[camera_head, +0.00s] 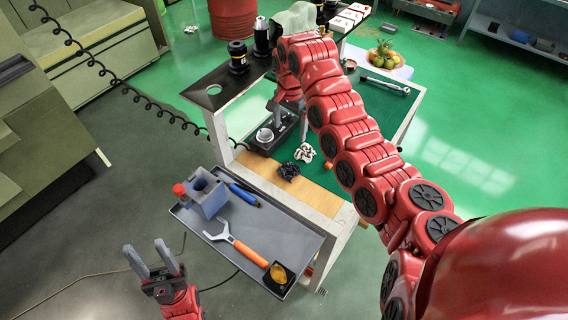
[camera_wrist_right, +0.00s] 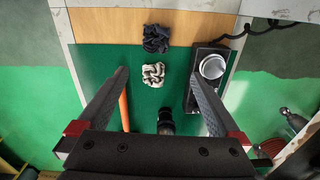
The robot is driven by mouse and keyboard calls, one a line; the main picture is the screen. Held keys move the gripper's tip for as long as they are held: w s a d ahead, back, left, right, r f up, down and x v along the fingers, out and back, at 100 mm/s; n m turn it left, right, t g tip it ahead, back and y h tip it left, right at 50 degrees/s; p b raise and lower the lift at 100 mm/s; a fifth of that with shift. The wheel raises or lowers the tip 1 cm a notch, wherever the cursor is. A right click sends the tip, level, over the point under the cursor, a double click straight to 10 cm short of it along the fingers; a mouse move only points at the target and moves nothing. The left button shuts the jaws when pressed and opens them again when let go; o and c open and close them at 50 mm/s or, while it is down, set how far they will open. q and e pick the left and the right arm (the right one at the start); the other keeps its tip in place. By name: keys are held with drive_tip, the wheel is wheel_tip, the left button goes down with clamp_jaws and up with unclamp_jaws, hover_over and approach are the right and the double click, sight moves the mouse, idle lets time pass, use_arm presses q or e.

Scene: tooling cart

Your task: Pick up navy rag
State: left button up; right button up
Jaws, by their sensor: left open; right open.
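The navy rag (camera_head: 289,171) lies crumpled on the wood strip at the near edge of the cart's green mat. In the right wrist view the navy rag (camera_wrist_right: 156,38) shows at the top centre, beyond the fingertips. A crumpled white rag (camera_head: 304,152) lies close beside it; it also shows in the right wrist view (camera_wrist_right: 153,74), between the fingers. My right gripper (camera_wrist_right: 158,76) is open and empty above the mat; in the head view it is partly hidden by my arm. My left gripper (camera_head: 152,258) is open and empty, left of the grey tray.
A grey tray (camera_head: 262,229) holds a blue-grey block (camera_head: 207,195), an orange-handled wrench (camera_head: 240,245) and other small items. A black holder with a silver cup (camera_head: 265,135) stands left of the rags. A raised black shelf (camera_head: 215,84) is behind; a wrench (camera_head: 385,84) lies at the back right.

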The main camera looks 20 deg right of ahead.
approach(289, 166)
drive_tip(key=f+b, duration=0.2)
drive_tip(key=shift+w+d+f, duration=0.15)
drive_tip(key=shift+w+f, duration=0.15)
drive_tip(key=shift+f, duration=0.1)
drive_tip(key=shift+f+p, duration=0.35)
drive_tip(key=shift+p, duration=0.3)
drive_tip(key=shift+f, duration=0.35)
drive_tip(key=f+p, duration=0.3)
drive_tip(key=f, duration=0.1)
drive_tip(key=shift+s+f, duration=0.1)
drive_tip(key=shift+s, duration=0.25)
drive_tip(key=shift+f+p, duration=0.35)
drive_tip(key=shift+f, duration=0.35)
drive_tip(key=c, duration=1.2)
